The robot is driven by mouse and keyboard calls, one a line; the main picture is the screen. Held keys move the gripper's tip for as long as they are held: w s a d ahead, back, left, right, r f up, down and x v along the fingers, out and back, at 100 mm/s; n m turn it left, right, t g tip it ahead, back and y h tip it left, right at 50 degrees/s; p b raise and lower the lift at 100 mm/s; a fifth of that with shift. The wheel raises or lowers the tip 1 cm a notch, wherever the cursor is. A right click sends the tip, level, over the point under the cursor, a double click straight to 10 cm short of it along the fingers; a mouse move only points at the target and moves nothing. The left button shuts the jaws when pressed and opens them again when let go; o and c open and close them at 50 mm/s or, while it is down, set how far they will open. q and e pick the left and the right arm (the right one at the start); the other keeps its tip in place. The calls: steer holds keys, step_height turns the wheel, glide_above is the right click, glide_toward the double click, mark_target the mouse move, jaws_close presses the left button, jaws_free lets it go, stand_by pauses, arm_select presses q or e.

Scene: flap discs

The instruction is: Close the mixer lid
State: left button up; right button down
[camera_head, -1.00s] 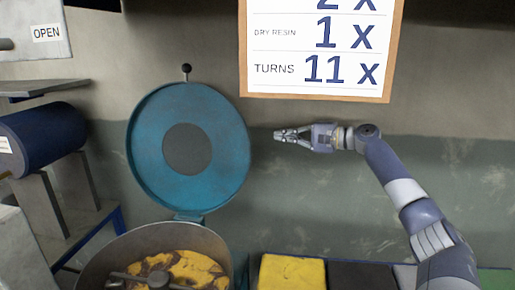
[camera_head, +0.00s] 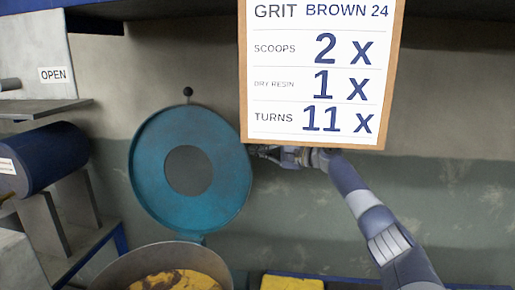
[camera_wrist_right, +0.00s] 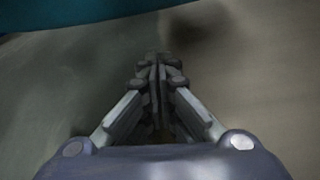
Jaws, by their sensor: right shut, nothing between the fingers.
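The round teal mixer lid (camera_head: 222,150) stands open and upright behind the mixer bowl (camera_head: 125,268), with a dark grey disc at its middle and a small black knob (camera_head: 188,91) on a stem at its top. The bowl holds yellow and brown material (camera_head: 180,280). My right gripper (camera_head: 258,151) is shut and empty. Its fingertips are at the lid's right edge, partly behind it; I cannot tell whether they touch. In the right wrist view the closed fingers (camera_wrist_right: 158,75) point toward the wall, and a teal edge of the lid (camera_wrist_right: 70,12) crosses the top. My left gripper is not in view.
A recipe board (camera_head: 316,75) hangs just above my right gripper. A dark blue cylinder (camera_head: 45,158) and a plate with an OPEN label (camera_head: 53,75) are at the left. A yellow bin (camera_head: 292,283) is at the bottom. The wall area at right is clear.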

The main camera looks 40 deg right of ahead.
steer(key=shift+s+a+r+p, duration=0.2)
steer(key=shift+s+a+p, duration=0.05)
steer(key=shift+s+a, duration=0.45)
steer(key=shift+s+a+r+p, duration=0.25)
steer(key=shift+s+a, duration=0.35)
steer(key=shift+a, duration=0.15)
